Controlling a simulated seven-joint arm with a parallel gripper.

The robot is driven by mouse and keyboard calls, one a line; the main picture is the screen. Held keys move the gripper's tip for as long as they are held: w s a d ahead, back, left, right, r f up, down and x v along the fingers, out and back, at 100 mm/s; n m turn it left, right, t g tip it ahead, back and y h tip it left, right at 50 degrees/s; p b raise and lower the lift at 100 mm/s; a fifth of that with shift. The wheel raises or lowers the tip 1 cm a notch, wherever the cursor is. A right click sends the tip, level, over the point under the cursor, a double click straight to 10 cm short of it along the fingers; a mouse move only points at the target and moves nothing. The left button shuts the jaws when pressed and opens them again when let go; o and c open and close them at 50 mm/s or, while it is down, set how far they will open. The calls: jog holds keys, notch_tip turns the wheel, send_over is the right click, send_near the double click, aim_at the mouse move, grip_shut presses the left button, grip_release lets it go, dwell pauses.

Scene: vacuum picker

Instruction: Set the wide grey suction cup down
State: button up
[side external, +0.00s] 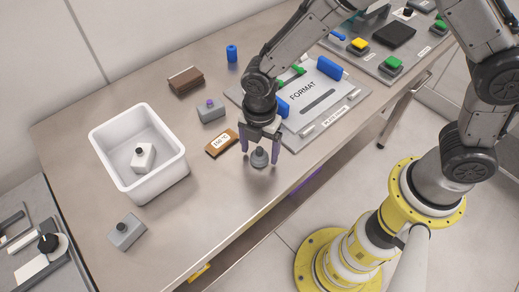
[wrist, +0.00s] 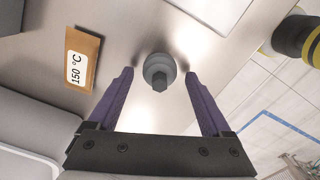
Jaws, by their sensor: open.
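The wide grey suction cup (side external: 259,158) stands on the steel table near its front edge, with a dark stub on top. It also shows in the wrist view (wrist: 159,71), between and just beyond the purple fingertips. My gripper (side external: 262,157) is above and around the cup, pointing down. In the wrist view my gripper (wrist: 159,75) has its two fingers wide apart, with a clear gap on each side of the cup. Neither finger touches it.
A brown "150 °C" piece (side external: 221,143) lies close left of the cup. The FORMAT plate (side external: 330,88) with blue blocks is behind right. Grey blocks (side external: 211,112) and (side external: 126,232) sit nearby. Bare table (side external: 215,215) lies in front.

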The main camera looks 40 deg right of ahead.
aim_at(260, 149)
notch_tip(260, 149, up, 12)
jog(key=shift+f, duration=0.2)
jog(key=s+d+r+m+t, duration=0.3)
jog(key=s+d+r+m, duration=0.3)
jog(key=d+r+m, duration=0.5)
jog(key=s+d+m+t, duration=0.2)
jog(key=s+d+m, duration=0.7)
jog(key=s+m, duration=0.2)
jog(key=shift+t, duration=0.3)
